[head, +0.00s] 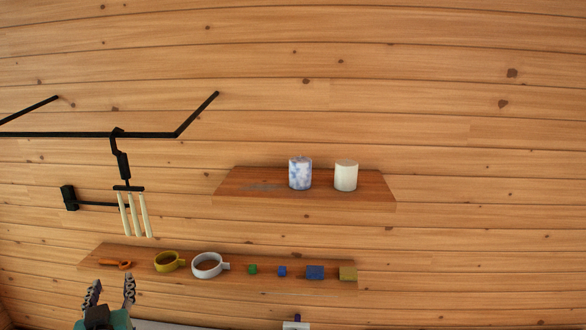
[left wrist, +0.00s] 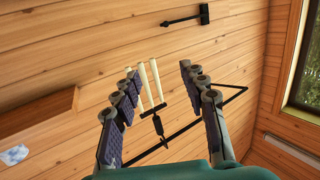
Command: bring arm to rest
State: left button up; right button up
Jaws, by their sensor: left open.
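My left gripper (head: 110,290) is at the lower left of the head view, in front of the lower wooden shelf's left end. Its two fingers point up, stand apart and hold nothing. In the left wrist view the open fingers (left wrist: 158,95) frame a black wall rack (left wrist: 190,128) and a hanging black holder with several cream sticks (left wrist: 143,84), which lie beyond the fingers. My right gripper is not in either view.
The lower shelf (head: 220,282) bears an orange item (head: 115,264), a yellow cup (head: 168,261), a white cup (head: 208,265) and several small blocks. The upper shelf (head: 240,182) bears a blue-and-white cylinder (head: 300,173) and a cream cylinder (head: 346,175). The black rack juts out above left.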

pick_arm(q)
jog(key=s+d+f+m+g+h+b, duration=0.1)
jog(key=s+d+f+b, duration=0.3)
jog(key=f, duration=0.9)
jog(key=s+d+f+m+g+h+b, duration=0.2)
jog(key=d+f+b, duration=0.5)
jog(key=f, duration=0.6)
jog(key=s+d+f+m+g+h+b, duration=0.2)
jog(key=s+d+f+g+h+b, duration=0.2)
jog(key=d+f, duration=0.4)
notch_tip(320, 180, down, 6)
jog(key=shift+s+g+h+b, duration=0.3)
jog(key=shift+s+g+b, duration=0.4)
jog(key=shift+s+b, duration=0.2)
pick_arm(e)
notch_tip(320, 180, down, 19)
pick_arm(q)
jog(key=shift+d, duration=0.1)
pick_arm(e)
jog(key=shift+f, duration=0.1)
